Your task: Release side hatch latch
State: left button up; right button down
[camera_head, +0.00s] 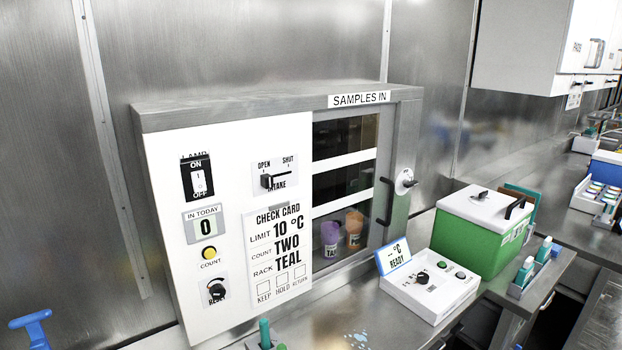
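The side hatch (345,162) is the windowed door of the steel cabinet under the "SAMPLES IN" label, and it looks closed. A black pull handle (385,203) stands upright on its right edge. To the right of the handle, a latch (405,182) with a round pale plate and a small dark lever sits on the cabinet's frame. The lever points roughly to the right. Purple (330,237) and orange (354,227) containers show behind the lower glass. Neither of my grippers is in view.
A white panel (225,120) left of the hatch carries switches and an intake lever (275,180). A control box (430,287) and a green cooler (475,240) stand on the counter to the right. A blue T-shaped piece (32,325) shows at the lower left.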

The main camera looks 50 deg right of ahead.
aim_at(407, 184)
jog(key=z, duration=1.35)
jog(key=i+l+z, duration=0.15)
jog(key=l+z, duration=0.15)
jog(key=l, duration=0.15)
jog(key=i+l+z, duration=0.35)
jog(key=k+l, duration=0.05)
jog(key=k, duration=0.05)
